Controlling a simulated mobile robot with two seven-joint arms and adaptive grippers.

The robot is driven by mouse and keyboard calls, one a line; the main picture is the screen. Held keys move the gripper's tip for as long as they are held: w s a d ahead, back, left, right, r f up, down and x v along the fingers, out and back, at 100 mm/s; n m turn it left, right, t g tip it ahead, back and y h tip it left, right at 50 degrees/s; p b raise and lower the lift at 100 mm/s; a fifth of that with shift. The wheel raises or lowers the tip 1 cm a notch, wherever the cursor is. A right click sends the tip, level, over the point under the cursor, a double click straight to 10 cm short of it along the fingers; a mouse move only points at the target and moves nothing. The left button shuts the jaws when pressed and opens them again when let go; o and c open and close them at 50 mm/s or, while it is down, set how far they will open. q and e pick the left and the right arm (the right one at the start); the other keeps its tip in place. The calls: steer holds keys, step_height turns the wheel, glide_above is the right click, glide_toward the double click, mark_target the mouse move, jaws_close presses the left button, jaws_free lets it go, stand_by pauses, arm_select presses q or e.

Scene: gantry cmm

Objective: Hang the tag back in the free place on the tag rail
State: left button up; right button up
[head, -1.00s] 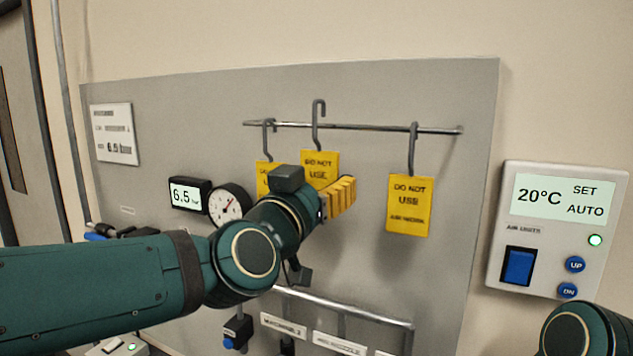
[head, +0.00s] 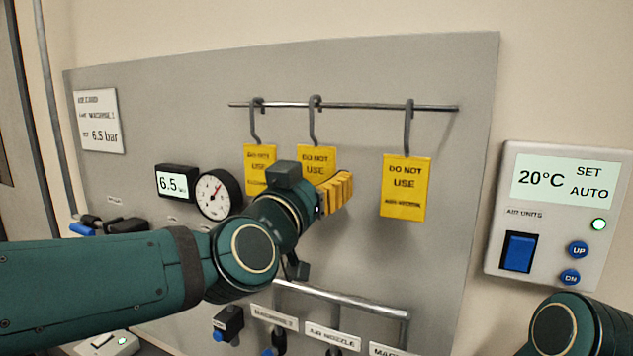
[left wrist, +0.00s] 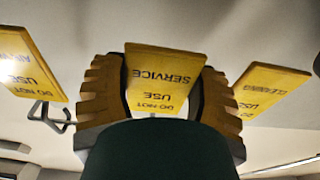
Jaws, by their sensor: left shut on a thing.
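A yellow "DO NOT USE" tag (head: 316,162) with a grey hook is the middle one of three in the head view. My left gripper (head: 338,192) is shut on its lower part. In the left wrist view this tag (left wrist: 158,78), reading "SERVICE", sits upside down between the two ribbed fingers. Its hook top is level with the tag rail (head: 360,106) and overlaps it; I cannot tell whether it bears on the rail. Other yellow tags hang on the rail to the left (head: 259,160) and right (head: 405,187). My right gripper is out of view.
The grey panel (head: 450,70) behind carries a gauge (head: 218,194), a 6.5 display (head: 176,182) and a lower metal bar (head: 340,300). The left tag hangs close beside the held one. Bare rail lies between the middle and right tags.

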arm_select(q)
steer(key=shift+s+r, duration=0.1)
steer(key=shift+s, duration=0.05)
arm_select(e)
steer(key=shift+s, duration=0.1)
arm_select(q)
steer(key=o, duration=1)
